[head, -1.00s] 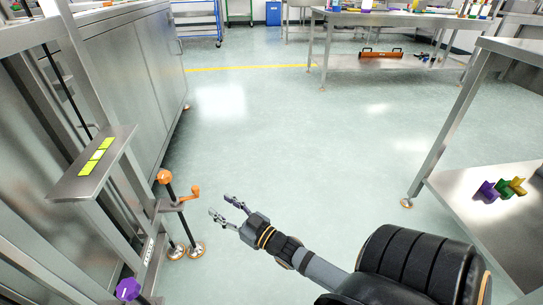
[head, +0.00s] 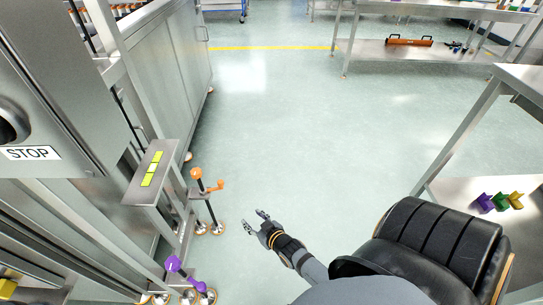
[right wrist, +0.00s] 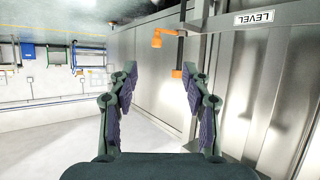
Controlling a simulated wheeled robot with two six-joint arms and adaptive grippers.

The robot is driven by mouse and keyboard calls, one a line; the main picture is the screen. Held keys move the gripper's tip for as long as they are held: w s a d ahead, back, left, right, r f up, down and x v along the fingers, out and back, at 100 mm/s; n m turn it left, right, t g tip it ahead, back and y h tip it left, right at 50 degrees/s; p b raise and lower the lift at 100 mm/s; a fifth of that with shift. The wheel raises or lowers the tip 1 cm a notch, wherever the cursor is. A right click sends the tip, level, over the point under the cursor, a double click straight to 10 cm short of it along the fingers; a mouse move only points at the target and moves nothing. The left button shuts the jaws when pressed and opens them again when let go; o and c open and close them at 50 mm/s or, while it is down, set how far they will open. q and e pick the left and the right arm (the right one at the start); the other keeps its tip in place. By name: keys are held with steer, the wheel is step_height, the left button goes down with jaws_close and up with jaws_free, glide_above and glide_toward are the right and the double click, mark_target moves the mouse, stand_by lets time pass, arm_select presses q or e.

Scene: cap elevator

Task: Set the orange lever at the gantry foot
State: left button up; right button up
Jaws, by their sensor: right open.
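The orange lever (head: 213,187) sits on a short dark post beside the left gantry frame, with an orange ball knob (head: 196,173) next to it. Orange parts also show in the right wrist view, an orange handle (right wrist: 165,35) high up and an orange piece (right wrist: 177,73) close to the right-hand finger. My right gripper (head: 255,221) is open and empty. It is to the right of the lever and lower in the picture, apart from it. The wrist view shows its two fingers spread (right wrist: 158,92). My left gripper is not in view.
A purple lever (head: 173,264) stands on the gantry nearer me. A metal shelf plate (head: 137,186) with yellow-green strips juts out above. A STOP panel (head: 62,110) is at left. A steel bench (head: 452,192) holds colored blocks at right. The floor between is clear.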

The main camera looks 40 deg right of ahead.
steer(key=s+d+f+g+p, duration=0.1)
steer(key=s+f+g+p, duration=0.3)
steer(key=s+f+p, duration=0.2)
steer(key=shift+s+d+f, duration=0.3)
steer(key=shift+s+f, duration=0.1)
steer(key=shift+s, duration=0.6)
steer(key=shift+c, duration=0.4)
